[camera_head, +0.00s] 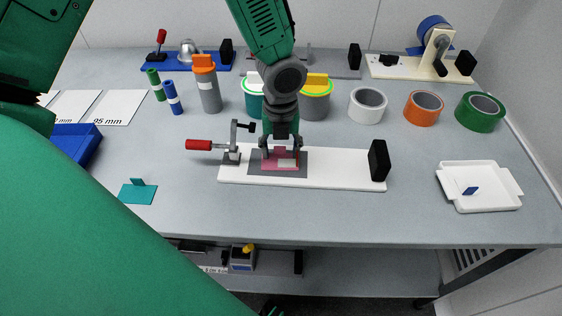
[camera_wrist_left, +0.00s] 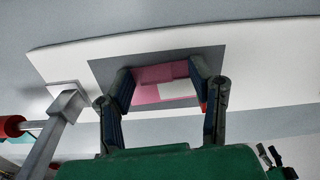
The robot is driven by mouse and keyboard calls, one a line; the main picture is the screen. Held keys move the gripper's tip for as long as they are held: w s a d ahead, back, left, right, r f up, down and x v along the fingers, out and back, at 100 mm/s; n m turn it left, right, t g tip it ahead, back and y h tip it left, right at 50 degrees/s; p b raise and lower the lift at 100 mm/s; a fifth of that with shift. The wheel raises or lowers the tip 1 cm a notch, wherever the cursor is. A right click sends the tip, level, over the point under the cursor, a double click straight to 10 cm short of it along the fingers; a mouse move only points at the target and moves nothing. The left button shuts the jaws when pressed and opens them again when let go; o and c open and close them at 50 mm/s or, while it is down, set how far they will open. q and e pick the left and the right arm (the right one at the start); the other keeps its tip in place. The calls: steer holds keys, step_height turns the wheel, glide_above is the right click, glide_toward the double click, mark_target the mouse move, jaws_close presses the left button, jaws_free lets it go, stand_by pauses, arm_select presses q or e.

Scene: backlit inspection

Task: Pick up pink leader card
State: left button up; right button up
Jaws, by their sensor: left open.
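The pink leader card (camera_head: 269,165), with a pale patch on it, lies on a dark grey pad (camera_head: 258,170) on a white board (camera_head: 340,182). My left gripper (camera_head: 281,152) is open right over the card, with its fingers on either side of it. In the left wrist view the pink card (camera_wrist_left: 149,93) shows between the two open fingers (camera_wrist_left: 160,80). I cannot tell whether the fingertips touch the card.
A red-handled clamp (camera_head: 233,150) stands close left of the gripper, and a black block (camera_head: 378,160) at the board's right end. Cups and tape rolls (camera_head: 424,108) stand behind. A teal card piece (camera_head: 138,193) lies left, a white tray (camera_head: 480,198) right. The table front is clear.

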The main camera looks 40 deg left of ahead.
arm_select(q)
steer(key=shift+d, duration=0.1)
steer(key=c, duration=0.9)
steer(key=shift+a, duration=0.25)
steer(key=shift+c, duration=0.2)
steer(key=shift+s, duration=0.1)
